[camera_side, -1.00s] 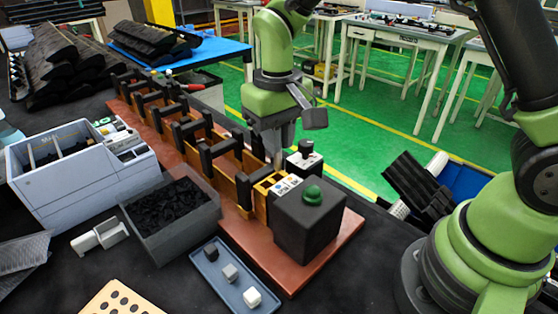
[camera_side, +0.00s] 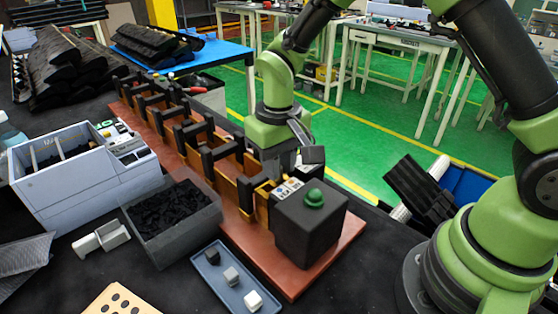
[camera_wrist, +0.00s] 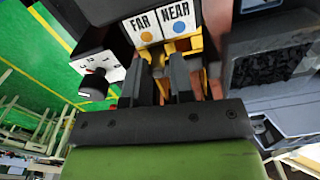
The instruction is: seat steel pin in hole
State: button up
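My gripper (camera_wrist: 162,80) points down over the near end of the row of wooden clip stands, just behind the dark block with the green button; it also shows in the side view (camera_side: 279,178). In the wrist view its two dark fingers stand close together with a narrow gap, and yellow parts of the fixture (camera_wrist: 183,46) show just past them. I cannot make out the steel pin or its hole in either view. The fingertips are partly hidden in the side view, so I cannot tell whether they hold anything.
A dark block with a green button (camera_side: 314,198) stands close in front of my gripper. FAR and NEAR labels (camera_wrist: 158,22) and a knob box (camera_wrist: 97,78) are beside the fingers. A black-filled bin (camera_side: 172,222) and a blue tray of cubes (camera_side: 237,283) lie left.

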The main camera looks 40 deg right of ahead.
jog(key=shift+d, duration=0.2)
notch_tip(320, 180, up, 13)
jog(key=shift+f, duration=0.2)
dwell(0.4)
jog(key=s+d+r+m+t+y, duration=0.1)
jog(key=s+d+r+t, duration=0.1)
jog(key=s, duration=0.7)
jog(key=s+d+r+m+t+y, duration=0.1)
jog(key=s+r+t, duration=0.3)
jog(key=s, duration=0.4)
jog(key=shift+s+d+r+m+t, duration=0.3)
jog(key=shift+s+d+r+t, duration=0.1)
jog(key=shift+d+t, duration=0.2)
dwell(1.2)
